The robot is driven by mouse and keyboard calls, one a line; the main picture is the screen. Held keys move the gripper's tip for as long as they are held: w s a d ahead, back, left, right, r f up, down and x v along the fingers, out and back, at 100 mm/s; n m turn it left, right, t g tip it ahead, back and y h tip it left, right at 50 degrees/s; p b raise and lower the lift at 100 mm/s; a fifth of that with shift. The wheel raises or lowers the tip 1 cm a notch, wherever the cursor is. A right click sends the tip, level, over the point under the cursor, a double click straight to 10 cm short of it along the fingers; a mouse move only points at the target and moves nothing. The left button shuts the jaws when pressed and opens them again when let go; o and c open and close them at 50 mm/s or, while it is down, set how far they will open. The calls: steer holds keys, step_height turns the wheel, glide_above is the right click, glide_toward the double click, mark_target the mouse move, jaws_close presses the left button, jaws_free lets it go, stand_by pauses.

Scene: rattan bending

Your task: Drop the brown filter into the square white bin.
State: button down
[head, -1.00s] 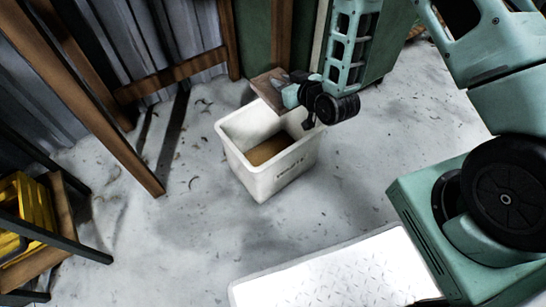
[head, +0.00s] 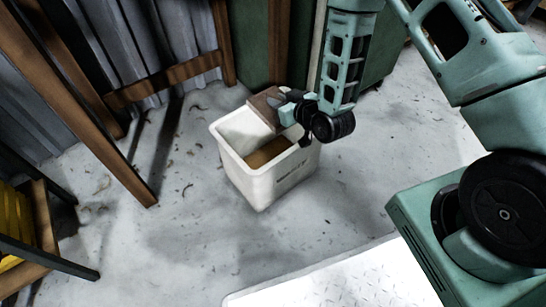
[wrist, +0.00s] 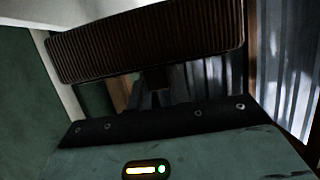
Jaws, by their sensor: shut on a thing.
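The brown filter (head: 268,106) is a flat rectangular panel, held tilted over the back part of the bin's opening in the head view. In the wrist view the filter (wrist: 150,43) shows its ribbed edge across the top. My gripper (head: 285,108) is shut on the filter; its fingertips are partly hidden. The square white bin (head: 270,185) stands upright on the floor below it. Its inside shows a brown bottom or contents. The filter overlaps the bin's rear rim in the picture; I cannot tell whether they touch.
A wooden frame (head: 90,110) stands at the left, with a yellow thing (head: 15,225) on a low shelf below it. A green cabinet (head: 258,45) is behind the bin. The pale floor (head: 190,245) around the bin is mostly clear.

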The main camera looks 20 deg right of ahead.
steer(key=c, duration=1.2)
jaws_free()
steer(key=p+v, duration=1.1)
steer(key=v, duration=0.6)
steer(key=shift+r, duration=0.15)
steer(key=shift+s, duration=0.1)
